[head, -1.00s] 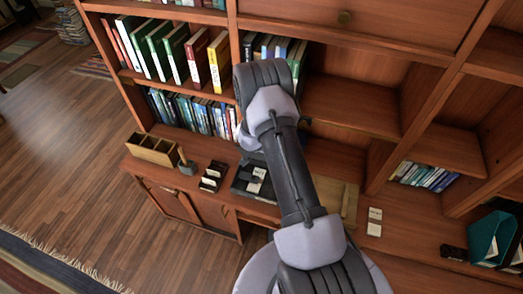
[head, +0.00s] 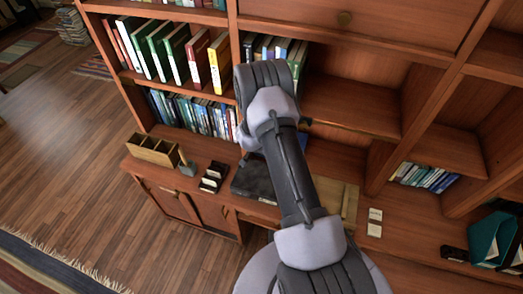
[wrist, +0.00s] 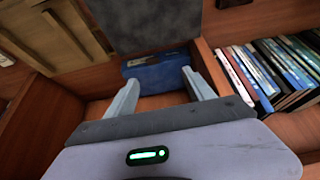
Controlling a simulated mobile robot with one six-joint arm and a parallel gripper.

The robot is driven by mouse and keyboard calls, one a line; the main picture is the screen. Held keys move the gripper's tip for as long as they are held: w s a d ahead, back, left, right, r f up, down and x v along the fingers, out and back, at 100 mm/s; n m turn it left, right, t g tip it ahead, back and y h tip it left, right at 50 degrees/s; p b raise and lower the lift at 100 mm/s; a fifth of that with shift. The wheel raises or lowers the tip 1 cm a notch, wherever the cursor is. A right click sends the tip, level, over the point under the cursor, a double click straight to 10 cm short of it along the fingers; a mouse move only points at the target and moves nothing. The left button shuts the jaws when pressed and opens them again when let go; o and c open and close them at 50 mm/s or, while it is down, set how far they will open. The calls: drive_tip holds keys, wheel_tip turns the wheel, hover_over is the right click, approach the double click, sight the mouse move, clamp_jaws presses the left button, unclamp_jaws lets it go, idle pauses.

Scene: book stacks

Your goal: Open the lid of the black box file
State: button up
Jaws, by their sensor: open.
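The black box file (head: 252,181) lies on the desk ledge in the head view, partly hidden by my arm. Its visible face is dark and plain. A dark grey mottled panel at the top of the wrist view (wrist: 150,22) appears to be part of it. I cannot tell how far the lid is raised. My gripper (wrist: 160,78) is open and empty in the wrist view. Its two pale fingers are apart, with a blue object (wrist: 157,76) seen behind and between them. The grey panel lies beyond the fingertips, with no visible contact. In the head view my arm hides the fingers.
A wooden organizer (head: 153,149) and a small dark stand with white cards (head: 213,177) are left of the box file. A light wooden tray (head: 349,203) is to its right. Books (head: 190,112) fill the shelves behind.

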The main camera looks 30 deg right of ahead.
drive_tip(key=p+v, duration=0.3)
drive_tip(key=v, duration=1.4)
drive_tip(key=shift+r, duration=0.25)
drive_tip(key=shift+a, duration=0.1)
